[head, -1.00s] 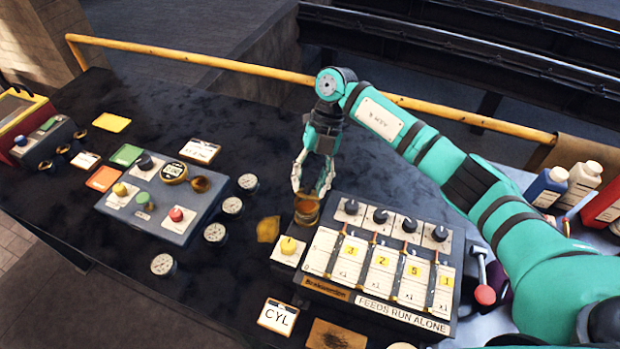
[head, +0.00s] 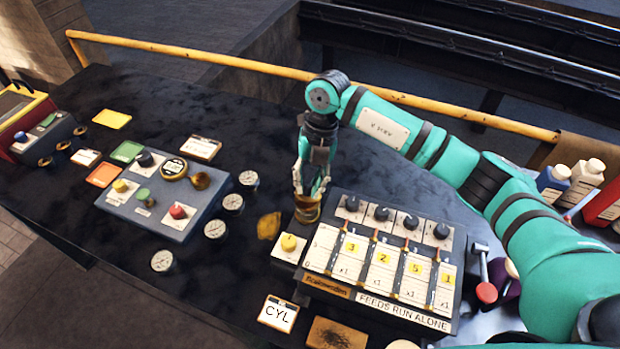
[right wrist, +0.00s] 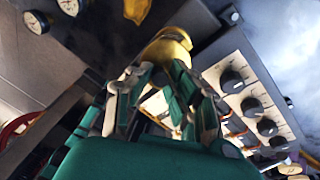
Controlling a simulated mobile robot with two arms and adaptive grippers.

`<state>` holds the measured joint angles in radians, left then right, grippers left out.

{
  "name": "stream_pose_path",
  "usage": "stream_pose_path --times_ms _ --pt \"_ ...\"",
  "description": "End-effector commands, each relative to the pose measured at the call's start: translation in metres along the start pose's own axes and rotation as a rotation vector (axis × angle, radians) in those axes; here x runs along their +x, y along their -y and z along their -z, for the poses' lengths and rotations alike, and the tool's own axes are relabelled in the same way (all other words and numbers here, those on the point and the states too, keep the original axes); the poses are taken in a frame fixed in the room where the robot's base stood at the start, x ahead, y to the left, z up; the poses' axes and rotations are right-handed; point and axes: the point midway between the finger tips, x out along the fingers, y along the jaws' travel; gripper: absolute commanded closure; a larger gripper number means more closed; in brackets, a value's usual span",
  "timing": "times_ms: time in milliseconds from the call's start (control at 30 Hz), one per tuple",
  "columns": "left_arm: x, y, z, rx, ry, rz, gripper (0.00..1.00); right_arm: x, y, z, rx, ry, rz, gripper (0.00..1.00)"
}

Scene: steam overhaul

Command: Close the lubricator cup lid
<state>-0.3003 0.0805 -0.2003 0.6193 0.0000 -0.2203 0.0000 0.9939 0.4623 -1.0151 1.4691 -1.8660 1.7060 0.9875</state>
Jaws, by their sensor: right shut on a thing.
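The lubricator cup (head: 307,212) is a small round brass cup at the back left corner of the grey feed box (head: 462,262). Its brass top shows in the right wrist view (right wrist: 170,45). My right gripper (head: 311,190) points down at the cup from above, its fingers at the brass rim. It is shut on the cup's brass part; I cannot tell whether that is the lid or the body. The fingers hide part of the rim, so the lid's angle is unclear. My left gripper is not in view.
A yellow knob (head: 289,243) stands just in front of the cup. Black knobs (head: 381,215) line the box's back edge to its right. A red-tipped lever (head: 486,292) stands at its right side. A blue-grey control box (head: 185,218) and several gauges stand to the left.

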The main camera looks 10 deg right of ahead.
Motion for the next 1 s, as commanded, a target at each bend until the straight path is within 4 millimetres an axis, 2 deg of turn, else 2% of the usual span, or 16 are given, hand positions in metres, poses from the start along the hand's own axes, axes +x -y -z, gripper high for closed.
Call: stream_pose_path --times_ms 500,700,1000 --pt "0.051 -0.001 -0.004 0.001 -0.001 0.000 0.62 0.020 -0.004 0.011 -0.033 0.315 0.155 1.00" --pt "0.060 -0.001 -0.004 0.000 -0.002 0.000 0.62 0.021 -0.005 0.013 -0.037 0.368 0.182 1.00" --pt "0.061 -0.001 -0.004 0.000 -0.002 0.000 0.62 0.020 -0.005 0.014 -0.036 0.385 0.192 1.00"
